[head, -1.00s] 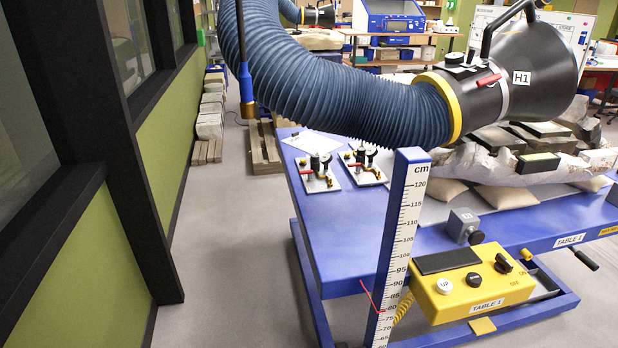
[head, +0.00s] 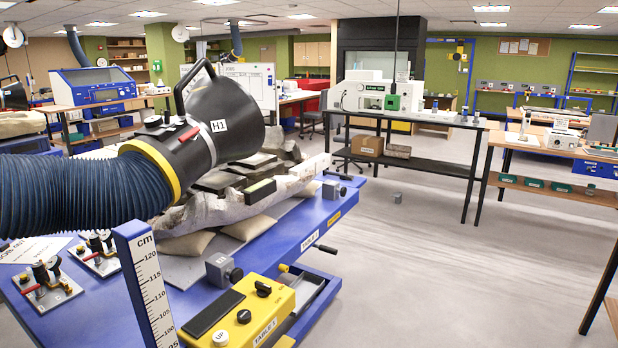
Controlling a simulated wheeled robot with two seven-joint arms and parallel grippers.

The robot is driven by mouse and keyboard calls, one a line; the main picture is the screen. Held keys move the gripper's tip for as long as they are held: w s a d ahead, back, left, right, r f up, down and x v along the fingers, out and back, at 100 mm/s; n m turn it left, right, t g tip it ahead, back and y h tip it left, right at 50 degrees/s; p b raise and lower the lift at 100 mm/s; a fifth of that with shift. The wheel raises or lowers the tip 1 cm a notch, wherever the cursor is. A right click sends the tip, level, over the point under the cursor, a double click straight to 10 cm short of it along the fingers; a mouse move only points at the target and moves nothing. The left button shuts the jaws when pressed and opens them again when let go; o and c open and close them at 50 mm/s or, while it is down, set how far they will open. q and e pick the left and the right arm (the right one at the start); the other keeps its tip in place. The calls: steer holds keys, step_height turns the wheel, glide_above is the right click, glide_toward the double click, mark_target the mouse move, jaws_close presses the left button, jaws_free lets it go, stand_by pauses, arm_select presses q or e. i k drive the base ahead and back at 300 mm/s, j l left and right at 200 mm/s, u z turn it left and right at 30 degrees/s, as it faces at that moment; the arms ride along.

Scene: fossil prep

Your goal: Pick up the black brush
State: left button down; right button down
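I cannot make out a black brush in the head view. The nearest work surface is the blue table (head: 318,213), labelled TABLE 1, at the left and centre. A large fossil block in a pale jacket (head: 205,212) lies on it on sandbags. A black extraction hood (head: 232,130) marked H1 hangs over the block and hides part of it. Neither of my grippers shows in the view.
A yellow control box (head: 285,305) and a cm scale post (head: 146,285) stand at the table's near side. A blue hose (head: 70,195) crosses the left. Grey floor (head: 430,260) is open at right, before a dark bench (head: 440,120) and a wooden-topped bench (head: 535,140).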

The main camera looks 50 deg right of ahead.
mark_target(342, 176)
steer(key=l+z, duration=0.1)
steer(key=z, duration=0.15)
steer(key=l+z, duration=0.1)
steer(key=z, duration=0.2)
steer(key=i+l+z, duration=0.25)
steer(key=l, duration=0.2)
steer(key=i+l+z, duration=0.2)
steer(key=l, duration=0.2)
steer(key=i+l+z, duration=0.1)
steer(key=l, duration=0.3)
steer(key=i+l, duration=0.35)
steer(key=i+l+z, duration=0.15)
steer(key=l, duration=0.3)
steer(key=i+l, duration=0.75)
steer(key=l, duration=0.3)
steer(key=i+l, duration=0.25)
steer(key=l+z, duration=0.05)
steer(key=l, duration=0.05)
